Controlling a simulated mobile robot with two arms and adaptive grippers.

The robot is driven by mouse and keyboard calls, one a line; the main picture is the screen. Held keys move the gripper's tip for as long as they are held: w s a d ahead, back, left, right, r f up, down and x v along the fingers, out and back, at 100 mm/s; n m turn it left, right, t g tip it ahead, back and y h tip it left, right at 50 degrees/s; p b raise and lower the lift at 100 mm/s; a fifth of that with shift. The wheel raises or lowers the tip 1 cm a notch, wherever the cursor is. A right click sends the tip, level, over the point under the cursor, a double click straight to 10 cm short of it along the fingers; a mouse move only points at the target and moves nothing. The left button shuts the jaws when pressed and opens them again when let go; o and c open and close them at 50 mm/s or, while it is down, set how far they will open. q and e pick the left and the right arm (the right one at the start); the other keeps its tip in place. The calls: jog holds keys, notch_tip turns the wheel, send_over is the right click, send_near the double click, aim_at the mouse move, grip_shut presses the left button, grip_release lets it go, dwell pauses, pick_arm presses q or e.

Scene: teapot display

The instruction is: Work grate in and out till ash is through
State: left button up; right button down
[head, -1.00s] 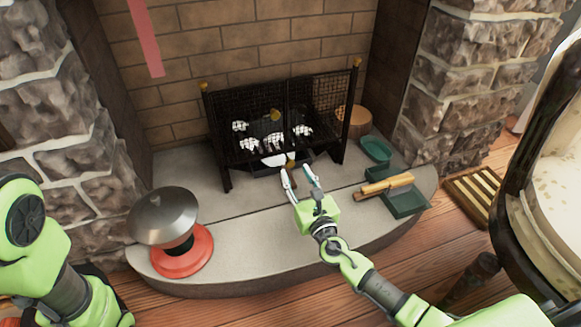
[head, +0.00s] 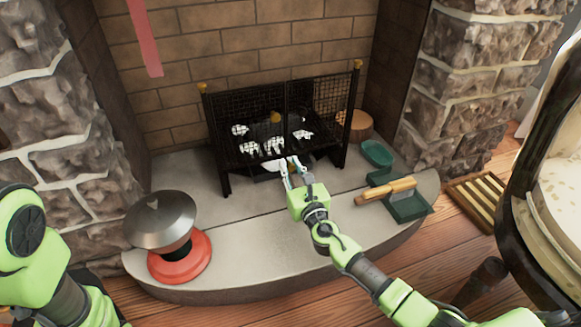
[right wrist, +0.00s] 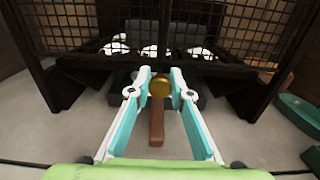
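The dark fire grate (head: 250,125) stands on the hearth behind a mesh screen, with several white lumps inside. The wrist view shows its mesh (right wrist: 245,30). At its base front, a brown wooden handle (right wrist: 157,125) with a round gold collar (right wrist: 160,86) points toward me. My right gripper (head: 290,165) is at this handle, low in front of the grate. In the wrist view its two fingertips (right wrist: 161,82) press in on both sides of the gold collar. Pale ash (head: 270,166) shows beneath the grate. My left arm is at the left edge, its gripper outside the picture.
A metal dome on a red base (head: 180,258) stands front left on the hearth. A green dustpan (head: 410,205) with a wooden-handled brush (head: 385,191) and a green dish (head: 376,153) lie to the right. A log (head: 355,123) is beside the grate.

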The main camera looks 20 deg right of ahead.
jog(key=s+p, duration=0.1)
jog(key=s, duration=0.3)
jog(key=shift+s+d, duration=0.1)
jog(key=shift+s+f, duration=0.1)
jog(key=shift+f, duration=0.05)
jog(key=c, duration=1.8)
grip_release()
jog(key=shift+s, duration=0.1)
jog(key=s, duration=1.2)
jog(key=shift+d, duration=0.25)
jog(key=shift+c, duration=0.2)
